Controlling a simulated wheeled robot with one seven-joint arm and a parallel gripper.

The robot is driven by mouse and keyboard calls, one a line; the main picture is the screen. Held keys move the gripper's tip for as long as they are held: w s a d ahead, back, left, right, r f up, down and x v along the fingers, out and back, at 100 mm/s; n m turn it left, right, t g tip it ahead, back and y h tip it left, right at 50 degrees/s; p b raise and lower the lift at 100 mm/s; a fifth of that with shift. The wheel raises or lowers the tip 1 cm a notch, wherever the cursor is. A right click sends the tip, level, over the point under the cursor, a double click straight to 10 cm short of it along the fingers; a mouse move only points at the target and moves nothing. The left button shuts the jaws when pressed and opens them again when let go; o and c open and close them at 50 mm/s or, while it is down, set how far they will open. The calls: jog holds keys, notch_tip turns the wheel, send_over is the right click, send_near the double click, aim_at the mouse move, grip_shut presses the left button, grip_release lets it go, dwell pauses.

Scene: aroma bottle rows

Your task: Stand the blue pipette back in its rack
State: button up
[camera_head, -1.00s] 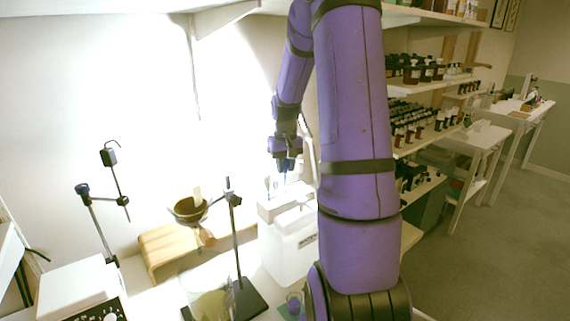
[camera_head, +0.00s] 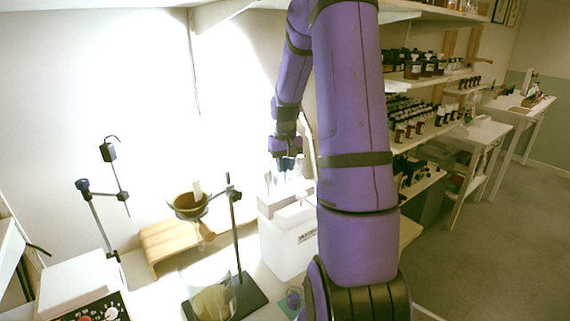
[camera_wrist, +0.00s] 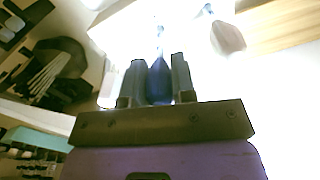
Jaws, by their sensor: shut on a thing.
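My gripper (camera_head: 286,158) is above the white box-shaped rack (camera_head: 285,200) in the head view. In the wrist view my gripper (camera_wrist: 158,80) is shut on the blue pipette (camera_wrist: 158,82), whose blue body sits between the two dark fingers. The pipette's thin clear tip points away from the gripper. In the head view a small blue part of the pipette (camera_head: 287,164) shows under the gripper, just over the rack top. Thin upright items stand at the rack top. Glare hides whether the pipette touches the rack.
A metal stand (camera_head: 236,240) with a brown bowl (camera_head: 187,205) is left of the rack, with a glass beaker (camera_head: 212,297) in front. A wooden stool-like riser (camera_head: 170,245) is behind. A hotplate (camera_head: 80,290) is far left. Shelves of bottles (camera_head: 415,130) are right.

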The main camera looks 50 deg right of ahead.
jog(key=shift+f, duration=0.85)
jog(key=o, duration=0.7)
jog(key=shift+c, duration=0.2)
jog(key=shift+r, duration=2.55)
jog(key=shift+r, duration=0.1)
jog(key=shift+r, duration=2.4)
jog(key=shift+a, duration=0.1)
